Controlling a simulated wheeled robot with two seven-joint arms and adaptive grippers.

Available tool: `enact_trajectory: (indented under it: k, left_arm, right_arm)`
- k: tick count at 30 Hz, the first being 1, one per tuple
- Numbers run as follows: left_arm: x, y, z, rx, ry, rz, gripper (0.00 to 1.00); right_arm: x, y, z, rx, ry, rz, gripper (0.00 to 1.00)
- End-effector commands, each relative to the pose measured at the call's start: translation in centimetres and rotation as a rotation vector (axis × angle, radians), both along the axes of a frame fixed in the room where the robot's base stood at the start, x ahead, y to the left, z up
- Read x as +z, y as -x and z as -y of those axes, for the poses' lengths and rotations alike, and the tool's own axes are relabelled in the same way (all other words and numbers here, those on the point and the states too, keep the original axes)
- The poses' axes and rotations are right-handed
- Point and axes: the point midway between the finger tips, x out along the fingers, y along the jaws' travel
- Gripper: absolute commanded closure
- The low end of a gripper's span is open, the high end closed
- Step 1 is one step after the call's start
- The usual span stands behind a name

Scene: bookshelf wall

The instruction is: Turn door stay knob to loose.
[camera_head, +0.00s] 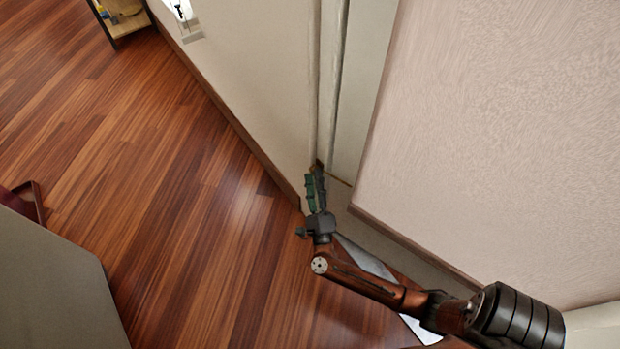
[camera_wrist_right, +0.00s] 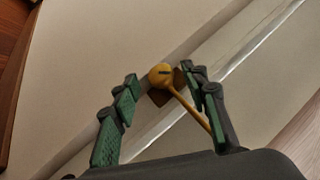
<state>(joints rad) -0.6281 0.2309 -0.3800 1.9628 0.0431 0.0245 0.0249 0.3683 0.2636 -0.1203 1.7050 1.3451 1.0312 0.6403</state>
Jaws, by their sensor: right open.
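The door stay knob (camera_wrist_right: 160,75) is a round, brass-yellow piece with a dark slot in its face, on a brown plate by the pale frame. A brass stay rod (camera_wrist_right: 191,109) runs from it down to the right, passing behind or beside the right finger. My right gripper (camera_wrist_right: 159,77) is open, its green-padded fingers on either side of the knob, with a gap at the left finger. Whether the right finger touches the knob or rod is unclear. In the head view my right gripper (camera_head: 316,178) points at the wall corner and mostly hides the knob. My left gripper is out of view.
A pale textured panel (camera_head: 500,140) stands close on the right, beside my right arm. A beige wall (camera_head: 255,80) with a brown skirting is on the left. The wooden floor (camera_head: 150,150) is mostly clear, with a grey block (camera_head: 50,290) at lower left.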

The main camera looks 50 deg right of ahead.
Motion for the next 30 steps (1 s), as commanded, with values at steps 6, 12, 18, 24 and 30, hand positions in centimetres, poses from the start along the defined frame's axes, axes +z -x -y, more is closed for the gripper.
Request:
enact_trajectory:
  k: [6, 12, 18, 24, 30]
  left_arm:
    - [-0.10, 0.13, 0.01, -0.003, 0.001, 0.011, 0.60]
    - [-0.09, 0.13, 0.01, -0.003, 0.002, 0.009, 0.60]
    - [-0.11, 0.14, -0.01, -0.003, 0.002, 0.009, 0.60]
    - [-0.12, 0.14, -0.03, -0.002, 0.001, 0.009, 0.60]
    - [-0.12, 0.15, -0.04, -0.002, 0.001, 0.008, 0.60]
  right_arm:
    - [0.29, -0.39, 0.30, 0.000, 0.000, 0.001, 0.59]
    - [0.29, -0.37, 0.29, 0.000, 0.000, 0.001, 0.64]
    - [0.25, -0.35, 0.30, 0.000, 0.001, 0.001, 0.78]
    - [0.22, -0.35, 0.28, 0.000, 0.000, 0.000, 0.91]
    - [0.20, -0.35, 0.27, 0.000, 0.000, 0.000, 1.00]
